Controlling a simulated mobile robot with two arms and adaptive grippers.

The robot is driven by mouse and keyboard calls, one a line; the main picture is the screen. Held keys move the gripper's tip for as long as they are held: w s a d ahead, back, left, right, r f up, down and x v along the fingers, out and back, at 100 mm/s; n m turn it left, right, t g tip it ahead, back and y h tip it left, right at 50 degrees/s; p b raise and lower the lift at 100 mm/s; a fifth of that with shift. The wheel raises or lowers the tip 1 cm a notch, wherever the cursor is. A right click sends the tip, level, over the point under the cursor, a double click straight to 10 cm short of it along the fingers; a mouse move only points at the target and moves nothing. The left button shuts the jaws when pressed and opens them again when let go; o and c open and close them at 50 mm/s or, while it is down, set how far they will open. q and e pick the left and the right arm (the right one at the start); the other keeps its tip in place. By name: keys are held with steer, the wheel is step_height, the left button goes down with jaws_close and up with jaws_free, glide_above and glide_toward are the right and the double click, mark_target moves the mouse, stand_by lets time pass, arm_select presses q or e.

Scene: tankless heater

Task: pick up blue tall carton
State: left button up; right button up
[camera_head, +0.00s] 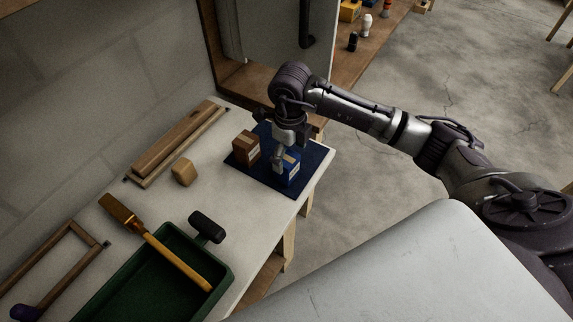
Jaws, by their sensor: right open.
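The blue tall carton (291,174) stands on a dark blue mat (258,184) near the bench's right edge. It has a pale yellowish label on its top or upper side. My right gripper (282,163) points down right at the carton, with its fingers overlapping the carton's upper left part in the view. The gripper is open; I cannot tell whether a finger touches the carton. A brown carton (246,147) stands on the same mat, just left of the gripper. My left gripper is not in view.
A tan block (183,172) and wooden bars (176,142) lie left of the mat. A wooden-framed cabinet (262,79) stands behind the mat. The bench's right edge is close to the carton.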

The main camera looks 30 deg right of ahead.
steer(key=shift+w+a+f+p, duration=0.15)
steer(key=shift+f+p, duration=0.2)
steer(key=shift+f, duration=0.25)
steer(key=f, duration=0.2)
steer(key=f+p, duration=0.1)
steer(key=shift+w+a+f, duration=0.25)
steer(key=shift+w+f, duration=0.05)
steer(key=shift+f, duration=0.35)
steer(key=shift+c, duration=0.3)
steer(key=c, duration=1.2)
steer(key=shift+r, duration=0.1)
